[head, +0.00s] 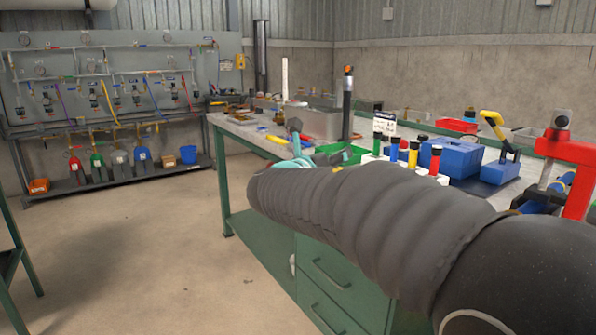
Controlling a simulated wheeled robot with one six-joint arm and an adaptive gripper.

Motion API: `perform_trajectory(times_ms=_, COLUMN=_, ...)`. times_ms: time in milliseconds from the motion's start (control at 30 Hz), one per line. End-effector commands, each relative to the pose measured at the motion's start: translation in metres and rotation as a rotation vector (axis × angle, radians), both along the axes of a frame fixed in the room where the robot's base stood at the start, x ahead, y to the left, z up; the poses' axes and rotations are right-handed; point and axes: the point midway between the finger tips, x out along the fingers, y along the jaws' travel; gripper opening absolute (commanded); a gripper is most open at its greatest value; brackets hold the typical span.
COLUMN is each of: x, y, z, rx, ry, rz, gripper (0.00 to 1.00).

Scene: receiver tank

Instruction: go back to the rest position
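My arm, in a dark ribbed sleeve, crosses the head view from the lower right to the middle, in front of the workbench (262,139). Pale teal parts show just above the sleeve's far end; I cannot tell whether they belong to my wrist. I cannot make out my gripper or its fingers, so whether it holds anything is hidden.
The green-framed bench carries a grey metal bin (318,122), a blue box (455,157), a red clamp-like stand (575,160) and several coloured-capped bottles close behind my arm. A grey gauge panel (120,85) stands at the back left. The floor (150,235) at left is clear.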

Motion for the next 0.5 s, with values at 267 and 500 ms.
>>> perform_trajectory(times_ms=267, x=0.000, y=-0.005, z=-0.014, rx=0.193, ry=-0.064, rz=-0.016, gripper=0.59)
perform_trajectory(times_ms=500, x=-0.012, y=-0.008, z=-0.065, rx=0.504, ry=-0.088, rz=-0.087, gripper=0.59)
